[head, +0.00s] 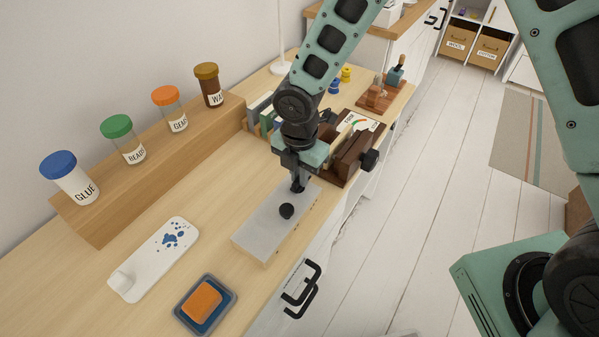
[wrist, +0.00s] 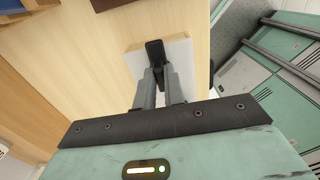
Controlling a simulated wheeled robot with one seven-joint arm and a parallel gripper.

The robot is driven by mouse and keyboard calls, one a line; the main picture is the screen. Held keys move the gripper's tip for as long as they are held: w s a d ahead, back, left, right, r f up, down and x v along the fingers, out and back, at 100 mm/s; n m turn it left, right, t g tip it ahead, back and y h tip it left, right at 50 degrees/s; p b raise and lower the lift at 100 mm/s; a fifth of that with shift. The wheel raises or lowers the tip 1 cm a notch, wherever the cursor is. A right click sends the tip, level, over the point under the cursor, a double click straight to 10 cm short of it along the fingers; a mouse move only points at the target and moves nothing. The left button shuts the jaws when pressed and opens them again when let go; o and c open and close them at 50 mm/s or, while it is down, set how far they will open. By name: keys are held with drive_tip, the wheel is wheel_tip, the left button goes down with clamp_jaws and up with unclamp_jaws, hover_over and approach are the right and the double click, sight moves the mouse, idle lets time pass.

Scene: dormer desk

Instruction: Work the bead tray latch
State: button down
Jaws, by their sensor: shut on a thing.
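A flat grey-topped wooden box (head: 262,232), which looks like the bead tray, lies on the desk near its front edge. My gripper (head: 298,186) points down over the far end of the box, just beyond the knob. In the wrist view, my gripper (wrist: 157,82) is shut on a dark latch piece (wrist: 155,50) over the pale top (wrist: 181,58). The fingers hide much of that piece, and I cannot tell how it joins the tray.
A white dish with blue spots (head: 130,278) and an orange sponge (head: 202,300) in a blue tray lie nearer on the desk. Lidded jars (head: 125,140) stand on a wooden ledge at left. A brown wooden holder (head: 352,155) stands close right of my gripper. A drawer handle (head: 302,285) juts out below.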

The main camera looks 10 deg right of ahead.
drive_tip(key=shift+m, duration=0.3)
drive_tip(key=m, duration=0.4)
drive_tip(key=shift+s+m, duration=0.15)
drive_tip(key=shift+m, duration=0.15)
drive_tip(key=m, duration=0.4)
drive_tip(key=shift+s+m+b, duration=0.1)
drive_tip(key=shift+m+b, duration=0.2)
drive_tip(key=m, duration=0.4)
drive_tip(key=shift+s, duration=0.1)
drive_tip(key=shift+m, duration=2)
drive_tip(key=c, duration=1.5)
unclamp_jaws()
